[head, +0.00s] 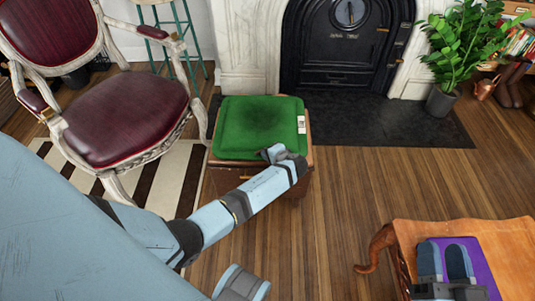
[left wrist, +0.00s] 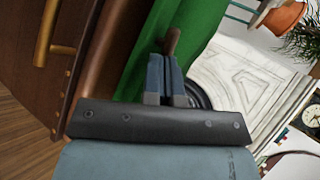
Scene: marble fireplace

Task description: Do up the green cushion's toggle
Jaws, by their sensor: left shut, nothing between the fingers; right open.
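The green cushion (head: 258,118) lies flat on a small wooden cabinet (head: 228,178) in front of the fireplace. In the left wrist view the cushion (left wrist: 148,65) shows as a green band behind my fingers. A brown peg, seemingly the toggle (left wrist: 173,40), stands out right at my left fingertips; I cannot tell if it is through a loop. My left gripper (head: 270,153) is at the cushion's near edge, its fingers (left wrist: 168,65) shut with nothing between them. My right gripper (head: 443,248) is open above a purple item (head: 483,265), far from the green cushion.
The purple item lies on an orange-brown wooden table (head: 510,245) at the lower right. A white-framed chair with a dark red seat (head: 125,115) stands left of the cabinet. A potted plant (head: 445,100) is by the fireplace (head: 345,70). Wooden floor between cabinet and table is clear.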

